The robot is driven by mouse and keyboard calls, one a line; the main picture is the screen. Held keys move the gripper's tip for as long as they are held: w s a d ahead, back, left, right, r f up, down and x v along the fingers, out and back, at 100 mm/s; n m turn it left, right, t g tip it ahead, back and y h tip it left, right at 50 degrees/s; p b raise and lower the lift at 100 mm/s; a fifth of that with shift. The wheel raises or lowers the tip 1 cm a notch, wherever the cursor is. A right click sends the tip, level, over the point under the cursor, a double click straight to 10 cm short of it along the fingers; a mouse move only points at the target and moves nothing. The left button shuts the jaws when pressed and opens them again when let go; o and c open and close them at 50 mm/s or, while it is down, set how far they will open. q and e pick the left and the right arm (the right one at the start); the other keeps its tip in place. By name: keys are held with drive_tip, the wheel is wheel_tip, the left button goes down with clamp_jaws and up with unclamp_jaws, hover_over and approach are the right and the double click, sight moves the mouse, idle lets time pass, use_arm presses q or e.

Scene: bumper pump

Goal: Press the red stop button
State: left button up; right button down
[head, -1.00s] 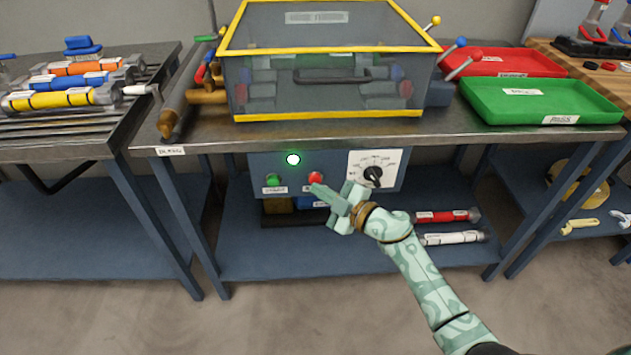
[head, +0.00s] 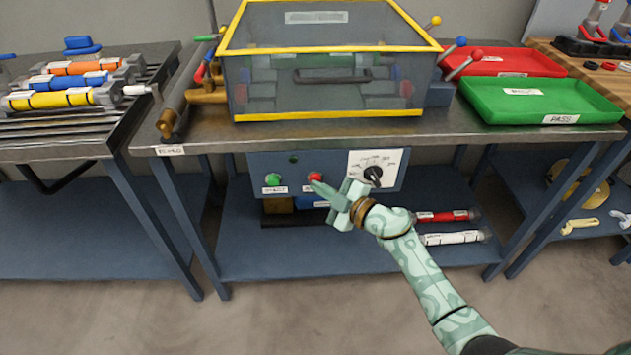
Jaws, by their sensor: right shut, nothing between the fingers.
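The red stop button (head: 315,177) sits on the blue-grey control panel (head: 330,162) under the front of the middle table. The tip of my right gripper (head: 318,187) is at the button's lower edge and partly covers it. The right gripper is shut and empty. I cannot tell from this view how far the button is pushed in. A green button (head: 273,180) is to its left, and a dark, unlit indicator lamp (head: 293,159) is above between them. A black rotary knob (head: 373,174) on a white dial is to the right. My left gripper is not in view.
A clear guard box with yellow edges (head: 320,117) stands on the table above the panel. Green (head: 540,101) and red (head: 505,62) trays lie to its right. Red (head: 445,216) and white (head: 450,239) cylinders lie on the lower shelf (head: 330,262), right of my wrist.

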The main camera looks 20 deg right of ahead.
drive_tip(key=shift+s+a+p, duration=0.25)
drive_tip(key=shift+s+p, duration=0.35)
drive_tip(key=shift+s, duration=0.3)
drive_tip(key=s+p, duration=0.1)
drive_tip(key=s, duration=0.1)
drive_tip(key=s+a+p, duration=0.1)
drive_tip(key=s, duration=0.1)
drive_tip(key=shift+s+a, duration=0.2)
drive_tip(key=shift+s, duration=0.2)
idle(0.4)
